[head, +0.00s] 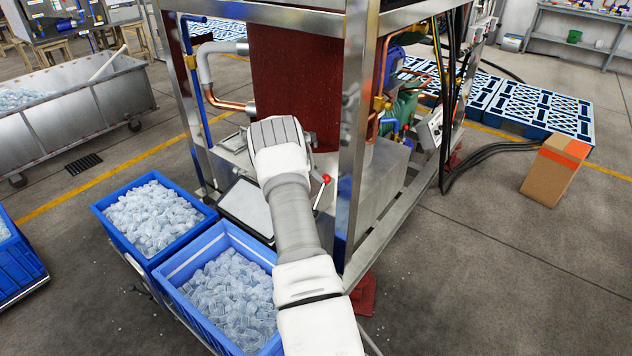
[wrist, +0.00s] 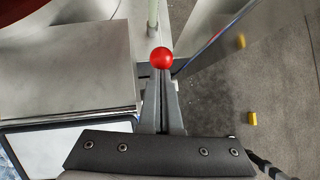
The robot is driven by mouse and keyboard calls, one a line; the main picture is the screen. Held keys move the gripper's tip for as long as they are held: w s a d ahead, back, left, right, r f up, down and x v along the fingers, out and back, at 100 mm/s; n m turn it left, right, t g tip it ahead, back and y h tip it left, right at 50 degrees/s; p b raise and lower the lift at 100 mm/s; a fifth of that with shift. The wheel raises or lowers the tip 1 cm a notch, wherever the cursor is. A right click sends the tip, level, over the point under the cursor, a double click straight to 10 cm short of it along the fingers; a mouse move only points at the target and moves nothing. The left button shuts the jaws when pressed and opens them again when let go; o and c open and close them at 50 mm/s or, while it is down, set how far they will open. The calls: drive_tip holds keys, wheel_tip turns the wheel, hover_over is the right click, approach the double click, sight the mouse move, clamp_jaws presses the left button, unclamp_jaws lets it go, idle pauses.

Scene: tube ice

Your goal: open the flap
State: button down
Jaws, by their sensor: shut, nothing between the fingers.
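A red ball knob (head: 326,179) tops a thin lever (head: 319,198) beside the machine's open frame. In the wrist view the red knob (wrist: 161,57) lies right at the tips of my gripper (wrist: 161,72). My fingers are shut with nothing between them; I cannot tell whether they touch the knob. In the head view my arm hides the fingers. A pale flat panel with a dark rim (head: 246,206), perhaps the flap, lies left of my arm, above the blue crates. Part of this panel (wrist: 70,140) shows at the lower left of the wrist view.
Two blue crates of tube ice, a left one (head: 150,258) and a front one (head: 190,312), stand below the panel. A steel post (head: 353,130) rises right of my gripper. A cardboard box (head: 553,170) stands on the floor at right. Floor between post and box is mostly clear.

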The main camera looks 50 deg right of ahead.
drive_tip(key=shift+s+d, duration=0.3)
drive_tip(key=shift+w+a+r, duration=0.1)
drive_tip(key=shift+a, duration=0.1)
drive_tip(key=w+d+r+p+v, duration=0.1)
drive_tip(key=d+p+v, duration=0.1)
drive_tip(key=v, duration=1)
drive_tip(key=shift+r, duration=0.55)
drive_tip(key=shift+a, duration=0.15)
